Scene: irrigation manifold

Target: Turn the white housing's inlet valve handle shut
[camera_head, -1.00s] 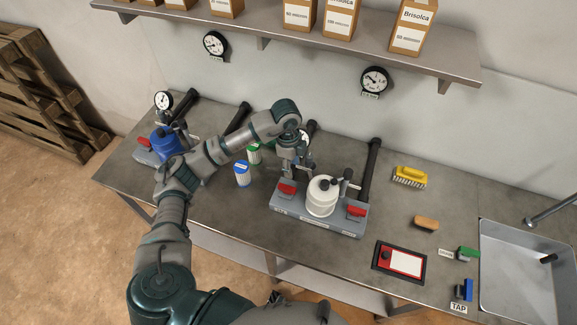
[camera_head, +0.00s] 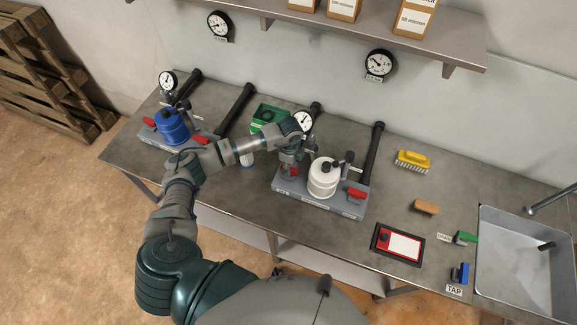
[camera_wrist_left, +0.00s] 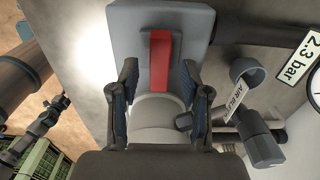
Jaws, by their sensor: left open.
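The white housing (camera_head: 322,180) stands upright on a grey base block (camera_head: 318,205) on the bench. A red valve handle (camera_head: 356,194) is at its right side. My left gripper (camera_head: 289,170) is over the left end of the base and mostly covers the red handle there. In the left wrist view that red handle (camera_wrist_left: 159,60) lies lengthwise between the two open fingers (camera_wrist_left: 160,85). No contact between the fingers and the handle can be made out. My right gripper is not in view.
A blue housing (camera_head: 171,127) stands at the left. A gauge (camera_head: 302,123) and black pipes rise behind the white housing. An air-bleed tag and fitting (camera_wrist_left: 258,140) are close by my right finger in the wrist view. A red-and-black tray (camera_head: 398,244) lies right, near a sink (camera_head: 525,265).

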